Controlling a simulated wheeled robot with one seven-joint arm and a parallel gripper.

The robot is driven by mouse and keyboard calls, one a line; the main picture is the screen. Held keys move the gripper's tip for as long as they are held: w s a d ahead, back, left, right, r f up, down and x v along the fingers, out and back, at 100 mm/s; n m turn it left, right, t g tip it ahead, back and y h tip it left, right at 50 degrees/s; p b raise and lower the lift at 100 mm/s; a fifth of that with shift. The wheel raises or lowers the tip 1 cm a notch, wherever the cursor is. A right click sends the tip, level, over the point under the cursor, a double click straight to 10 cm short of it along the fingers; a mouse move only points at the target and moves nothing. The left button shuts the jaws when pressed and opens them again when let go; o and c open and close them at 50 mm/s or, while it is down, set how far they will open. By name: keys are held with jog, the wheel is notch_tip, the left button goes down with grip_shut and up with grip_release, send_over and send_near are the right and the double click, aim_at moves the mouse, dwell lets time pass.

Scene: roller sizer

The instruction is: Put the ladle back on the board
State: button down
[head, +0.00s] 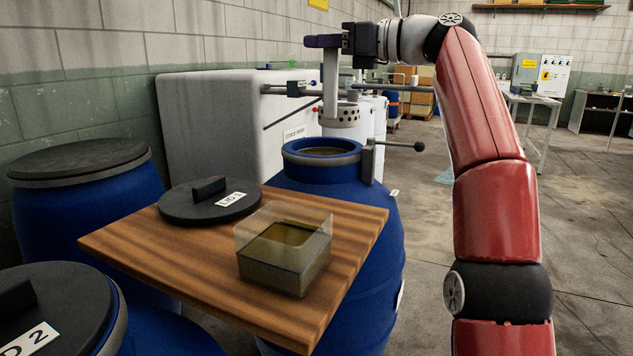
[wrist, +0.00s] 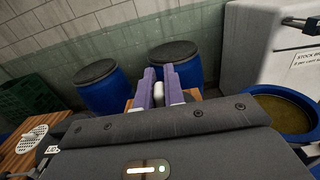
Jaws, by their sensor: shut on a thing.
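The ladle (head: 340,116) is a pale metal one with a perforated cup. In the head view it hangs upright below my gripper (head: 318,42), its cup apparently over the mouth of the open blue drum (head: 345,158). My gripper is shut on its handle. In the wrist view my purple fingers (wrist: 160,84) close on a white piece, and my gripper body hides what lies below. The wooden board (head: 140,255) is in front of the drum, lower than my gripper. It carries a black lid marked LID 1 (head: 208,203) and a clear box (head: 283,262) of brownish liquid.
A bracket with a dark knobbed lever (head: 400,146) stands at the drum's rim. Lidded blue drums (head: 85,205) stand at left, a grey cabinet (head: 215,130) behind. In the wrist view a white perforated piece (wrist: 32,138) lies at left. Floor at right is open.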

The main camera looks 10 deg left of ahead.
notch_tip(320, 180, down, 20)
jog(key=b, duration=0.8)
jog(key=shift+d+r, duration=0.15)
jog(key=shift+s, duration=0.1)
jog(key=c, duration=1.5)
grip_release()
jog(key=v, duration=1.2)
